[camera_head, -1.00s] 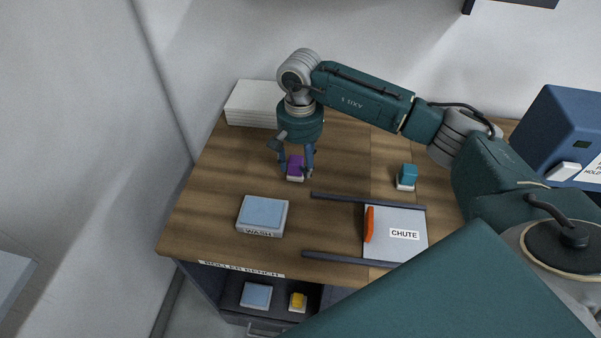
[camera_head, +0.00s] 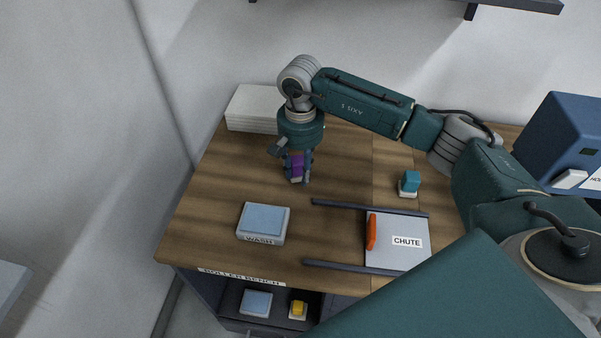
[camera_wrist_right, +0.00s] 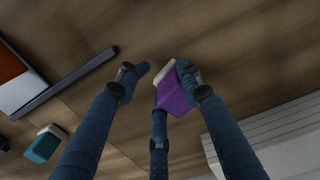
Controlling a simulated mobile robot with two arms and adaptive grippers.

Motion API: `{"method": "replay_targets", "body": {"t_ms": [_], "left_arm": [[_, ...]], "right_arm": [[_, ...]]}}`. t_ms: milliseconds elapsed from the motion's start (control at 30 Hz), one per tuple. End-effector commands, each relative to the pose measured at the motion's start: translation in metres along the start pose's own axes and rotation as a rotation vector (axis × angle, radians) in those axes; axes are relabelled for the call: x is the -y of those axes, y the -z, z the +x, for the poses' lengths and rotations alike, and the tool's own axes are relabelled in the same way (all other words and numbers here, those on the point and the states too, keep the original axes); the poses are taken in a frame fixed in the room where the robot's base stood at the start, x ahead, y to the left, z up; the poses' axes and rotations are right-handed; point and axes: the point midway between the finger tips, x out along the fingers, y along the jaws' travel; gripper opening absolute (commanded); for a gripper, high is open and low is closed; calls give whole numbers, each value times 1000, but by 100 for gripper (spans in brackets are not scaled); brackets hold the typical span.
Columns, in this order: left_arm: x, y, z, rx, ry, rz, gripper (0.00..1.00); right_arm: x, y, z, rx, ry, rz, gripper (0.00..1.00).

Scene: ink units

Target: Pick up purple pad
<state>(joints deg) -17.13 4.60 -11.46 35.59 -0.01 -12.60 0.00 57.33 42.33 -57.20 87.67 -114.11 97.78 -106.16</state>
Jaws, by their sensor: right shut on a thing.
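The purple pad (camera_head: 297,162) is a small purple block with a pale base, at the back left of the wooden bench. My right gripper (camera_head: 298,178) points down over it, shut on it with the fingers around its sides. In the right wrist view the purple pad (camera_wrist_right: 174,94) is between the fingers of the gripper (camera_wrist_right: 160,88), with its pale edge showing. I cannot tell whether it is clear of the bench top. My left gripper is not in view.
A WASH tray with a blue top (camera_head: 263,221) stands in front. A teal pad (camera_head: 411,181) sits to the right, behind the CHUTE plate (camera_head: 392,257) and its dark rails. White sheets (camera_head: 250,108) are stacked at the back. A yellow pad (camera_head: 298,309) is on the lower shelf.

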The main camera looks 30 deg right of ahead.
Motion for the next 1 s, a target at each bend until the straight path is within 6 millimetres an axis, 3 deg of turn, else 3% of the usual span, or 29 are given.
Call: {"method": "replay_targets", "body": {"t_ms": [267, 600, 700, 833, 1000], "left_arm": [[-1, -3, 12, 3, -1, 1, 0], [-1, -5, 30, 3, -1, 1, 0], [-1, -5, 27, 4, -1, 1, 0], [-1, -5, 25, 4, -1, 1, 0], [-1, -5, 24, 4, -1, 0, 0]], "right_arm": [[1, 2, -43, -6, 6, -1, 5], [1, 1, -140, -6, 5, 0, 5], [1, 1, -164, -5, 4, 0, 5], [0, 1, -184, -4, 2, 1, 5], [0, 1, -194, -2, 1, 0, 5]]}}
